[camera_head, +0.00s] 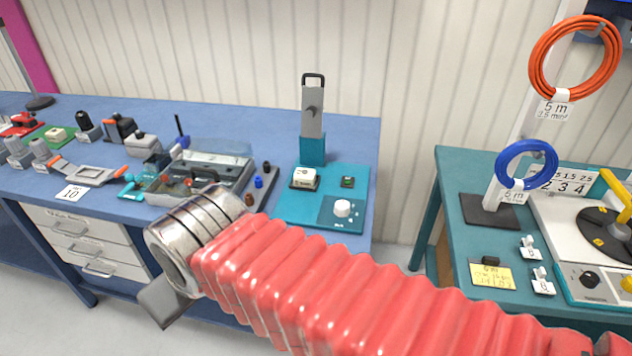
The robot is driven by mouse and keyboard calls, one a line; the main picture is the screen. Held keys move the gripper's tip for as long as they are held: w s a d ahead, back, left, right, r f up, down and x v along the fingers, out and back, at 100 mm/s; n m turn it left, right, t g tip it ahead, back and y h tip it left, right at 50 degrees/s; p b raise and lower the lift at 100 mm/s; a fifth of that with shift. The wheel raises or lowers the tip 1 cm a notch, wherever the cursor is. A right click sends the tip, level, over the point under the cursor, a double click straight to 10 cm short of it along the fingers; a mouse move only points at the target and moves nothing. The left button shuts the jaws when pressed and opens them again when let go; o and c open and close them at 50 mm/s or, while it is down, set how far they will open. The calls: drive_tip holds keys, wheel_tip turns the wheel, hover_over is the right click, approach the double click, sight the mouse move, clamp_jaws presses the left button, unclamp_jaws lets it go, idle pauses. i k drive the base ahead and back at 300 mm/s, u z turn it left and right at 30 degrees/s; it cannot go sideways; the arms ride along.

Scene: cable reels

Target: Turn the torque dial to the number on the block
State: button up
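A white round dial (342,208) sits on a dark teal panel at the front right of a teal board (290,213) on the blue bench. Its scale marks are too small to read. A white block (304,178) stands on a dark base behind and left of the dial; marks on it are too small to read. My gripper (163,300) shows only as a grey piece below the metal wrist at the end of my red-sleeved arm. It is left of the dial and apart from it. Its fingertips are not clearly visible, so I cannot tell its opening.
A clear-lidded case (205,168) and several small tools fill the bench's left. A card reading 10 (72,193) lies at the front edge. A second teal table (450,215) with cable coils stands right, across a gap.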

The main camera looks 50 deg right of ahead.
sight(342, 208)
drive_tip(key=z, duration=1.6)
drive_tip(key=k, duration=0.4)
drive_tip(key=z, duration=0.05)
drive_tip(key=i, duration=0.5)
drive_tip(key=z, duration=0.05)
